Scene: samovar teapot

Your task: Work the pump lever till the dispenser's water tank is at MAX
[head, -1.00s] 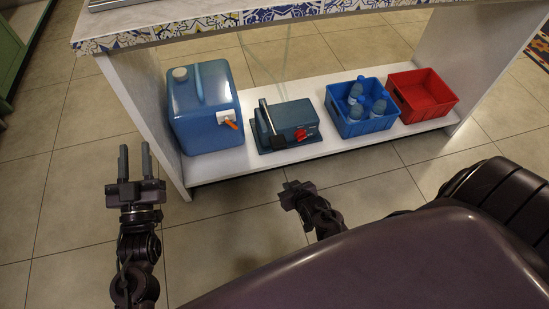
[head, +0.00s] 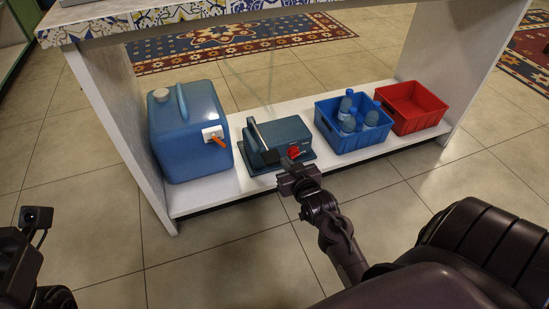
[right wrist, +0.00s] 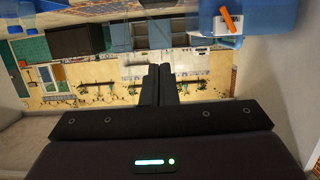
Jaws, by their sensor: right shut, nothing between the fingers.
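The pump (head: 286,133) is a blue-grey box on the low white shelf. Its lever (head: 257,136) stands tilted at its left side, with a dark block near the foot. A red knob (head: 293,151) is on its front. My right gripper (head: 294,178) is just in front of the pump, near the red knob; I cannot tell if they touch. Its fingers show closed together and empty in the right wrist view (right wrist: 165,83). My left gripper's fingers are out of view; only part of that arm shows at the lower left. No tank or MAX mark can be made out.
To the right are a blue crate (head: 352,145) with several bottles and an empty red crate (head: 412,107). The tiled tabletop overhangs the shelf. The floor in front is clear.

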